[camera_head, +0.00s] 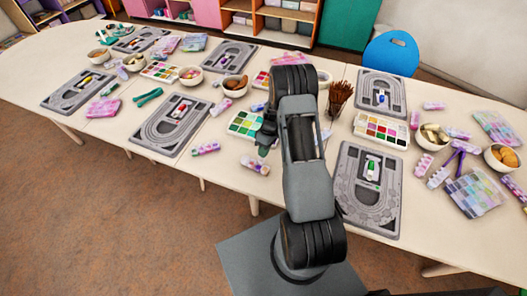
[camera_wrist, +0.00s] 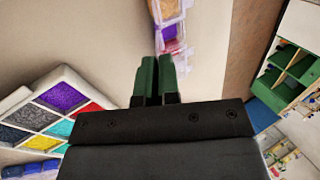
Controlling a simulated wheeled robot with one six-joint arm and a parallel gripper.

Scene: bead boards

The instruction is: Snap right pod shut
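My gripper (camera_head: 264,148) hangs over the near side of the table, left of my arm. In the wrist view its two green-tipped fingers (camera_wrist: 157,75) are close together with nothing visible between them. A pink and purple pod (camera_head: 255,165) lies on the table near the front edge, just below my gripper in the head view. A similar pod (camera_head: 205,149) lies to its left. In the wrist view a purple and pink pod (camera_wrist: 172,32) shows beyond the fingertips, apparently apart from them. I cannot tell which pod is the right one or how its lid stands.
A paint-like bead tray (camera_head: 243,124) lies close behind my gripper; a colour tray also shows in the wrist view (camera_wrist: 45,112). Grey bead boards (camera_head: 172,124) (camera_head: 350,207) lie to either side. A cup of brown sticks (camera_head: 338,97) stands behind my arm.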

